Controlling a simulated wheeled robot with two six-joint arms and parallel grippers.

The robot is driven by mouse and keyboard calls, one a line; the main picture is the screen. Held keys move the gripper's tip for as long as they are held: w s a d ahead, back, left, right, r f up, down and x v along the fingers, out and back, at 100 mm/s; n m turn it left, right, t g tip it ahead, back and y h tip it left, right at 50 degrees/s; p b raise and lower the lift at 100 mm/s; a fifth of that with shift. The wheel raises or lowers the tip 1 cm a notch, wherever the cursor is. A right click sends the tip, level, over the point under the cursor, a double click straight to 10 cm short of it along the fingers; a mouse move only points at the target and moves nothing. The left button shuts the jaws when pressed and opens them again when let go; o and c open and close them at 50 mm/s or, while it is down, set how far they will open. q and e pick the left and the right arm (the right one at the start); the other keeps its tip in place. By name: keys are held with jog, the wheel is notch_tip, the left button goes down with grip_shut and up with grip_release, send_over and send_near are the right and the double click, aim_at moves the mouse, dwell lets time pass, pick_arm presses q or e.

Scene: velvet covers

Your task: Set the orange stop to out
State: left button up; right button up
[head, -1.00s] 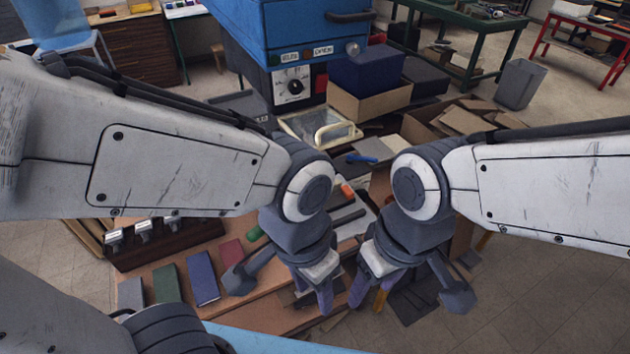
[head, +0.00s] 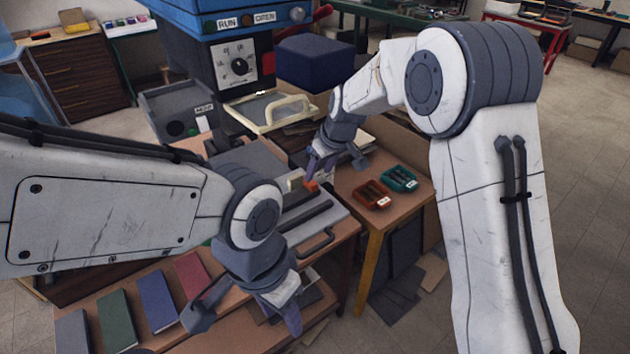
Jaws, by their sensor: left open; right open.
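The orange stop (head: 312,185) is a small block at the right side of the grey jig plate (head: 290,232) on the workbench, beside dark bars. Whether it stands in or out I cannot tell. My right gripper (head: 317,168), open, reaches down with its purple fingers just above and behind the stop. Whether they touch it I cannot tell. My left gripper (head: 288,318), open and empty, hangs over the bench's front edge, well away from the stop.
Red (head: 372,194) and teal (head: 400,178) trays stand to the right of the stop. A blue press (head: 228,50) with a dial and a pale-handled frame (head: 280,112) rises behind. Coloured covers (head: 157,299) lie at the front left.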

aim_at(314, 184)
jog(key=x, duration=0.6)
jog(key=shift+p, duration=0.3)
jog(key=shift+r, duration=0.1)
grip_shut()
dwell(0.9)
